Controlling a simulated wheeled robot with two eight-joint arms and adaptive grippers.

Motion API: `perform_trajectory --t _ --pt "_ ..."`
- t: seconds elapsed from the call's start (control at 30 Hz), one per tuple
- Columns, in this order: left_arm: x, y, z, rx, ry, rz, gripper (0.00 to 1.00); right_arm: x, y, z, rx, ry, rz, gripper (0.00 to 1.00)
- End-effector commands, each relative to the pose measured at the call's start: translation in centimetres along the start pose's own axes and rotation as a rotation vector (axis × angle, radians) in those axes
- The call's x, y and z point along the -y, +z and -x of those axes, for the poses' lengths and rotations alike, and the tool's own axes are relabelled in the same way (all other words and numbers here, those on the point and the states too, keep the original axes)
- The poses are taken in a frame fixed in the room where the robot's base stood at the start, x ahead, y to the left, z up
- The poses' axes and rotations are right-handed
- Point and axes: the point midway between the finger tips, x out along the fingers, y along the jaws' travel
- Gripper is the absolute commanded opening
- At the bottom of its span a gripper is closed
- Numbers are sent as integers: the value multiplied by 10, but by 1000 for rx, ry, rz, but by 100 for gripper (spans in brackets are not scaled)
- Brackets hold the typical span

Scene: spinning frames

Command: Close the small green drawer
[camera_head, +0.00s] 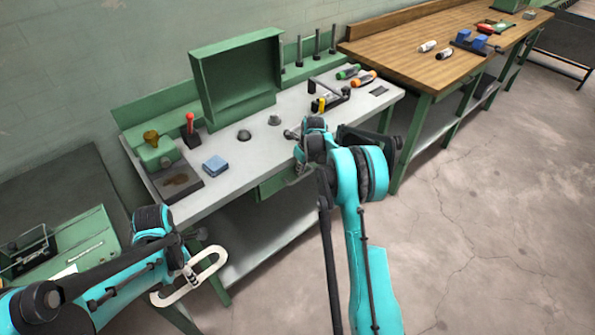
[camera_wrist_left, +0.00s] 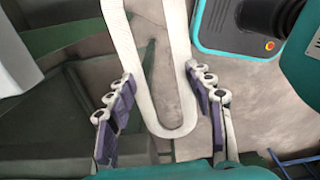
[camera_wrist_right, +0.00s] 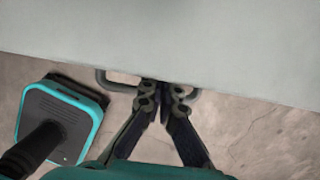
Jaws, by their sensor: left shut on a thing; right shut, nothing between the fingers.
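The small green drawer (camera_head: 272,187) is under the front edge of the grey workbench in the head view. My right arm covers its right part, and I cannot tell how far it stands out. A grey bar handle (camera_wrist_right: 104,80) shows past the bench edge in the right wrist view. My right gripper (camera_wrist_right: 163,90) is shut and empty, with its fingertips at the middle of this handle; contact is unclear. My left gripper (camera_wrist_left: 160,78) is shut on a white elongated loop (camera_wrist_left: 170,131).
The grey workbench (camera_head: 235,175) carries a green open box (camera_head: 238,75), a blue block (camera_head: 215,165), a red-handled tool (camera_head: 190,128) and several small items. A wooden-topped bench (camera_head: 420,55) stands at the right. The concrete floor (camera_head: 480,220) at right is clear.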

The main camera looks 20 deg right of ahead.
Motion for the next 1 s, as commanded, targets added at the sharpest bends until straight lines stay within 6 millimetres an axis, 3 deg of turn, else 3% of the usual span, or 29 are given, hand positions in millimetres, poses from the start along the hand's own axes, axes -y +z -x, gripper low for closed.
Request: perform_trajectory --t 0.37,0.8,1.0 --pt "0 0 0 0 0 0 31 -1 5 9 13 -1 1 0" --pt "0 0 0 0 0 0 31 0 0 96 6 0 0 0" --pt "0 0 0 0 0 0 31 0 -1 118 4 0 -1 0"
